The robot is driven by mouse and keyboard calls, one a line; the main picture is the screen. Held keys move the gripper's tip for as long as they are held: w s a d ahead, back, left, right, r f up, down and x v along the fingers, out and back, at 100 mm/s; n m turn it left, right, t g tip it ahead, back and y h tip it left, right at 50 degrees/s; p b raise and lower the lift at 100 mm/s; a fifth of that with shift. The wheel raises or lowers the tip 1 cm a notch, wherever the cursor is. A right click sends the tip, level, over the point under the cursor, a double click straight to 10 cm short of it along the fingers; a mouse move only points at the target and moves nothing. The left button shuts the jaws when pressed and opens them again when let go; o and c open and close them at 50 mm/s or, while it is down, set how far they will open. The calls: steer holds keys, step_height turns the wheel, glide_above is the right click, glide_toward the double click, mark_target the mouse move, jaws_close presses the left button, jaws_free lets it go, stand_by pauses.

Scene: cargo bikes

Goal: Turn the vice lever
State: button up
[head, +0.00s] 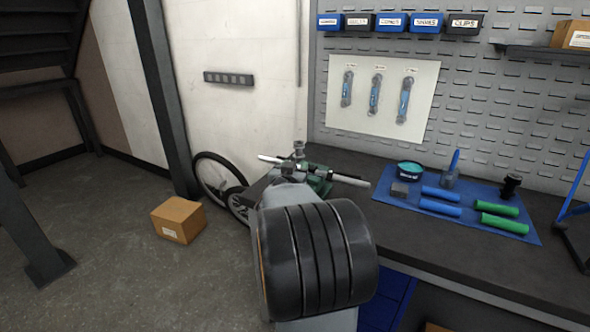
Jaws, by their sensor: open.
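A green vice (319,181) sits at the near left corner of the dark workbench, mostly hidden behind my arm. A pale rod (350,180) sticks out to its right, and a similar rod end (270,159) shows to its left. I cannot tell whether they are one bar, or which is the vice lever. My gripper (262,187) shows as a small dark grey shape left of the vice, partly hidden by my arm. It is open. I see no contact with a rod, but cannot rule it out.
The workbench (450,255) carries a blue mat (500,231) with blue and green grips, a round tin (410,170) and small tools. Bicycle wheels (216,178) stand left of the vice. A cardboard box (180,220) lies on the otherwise open floor at left.

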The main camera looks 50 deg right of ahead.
steer(key=shift+c, duration=0.4)
jaws_close()
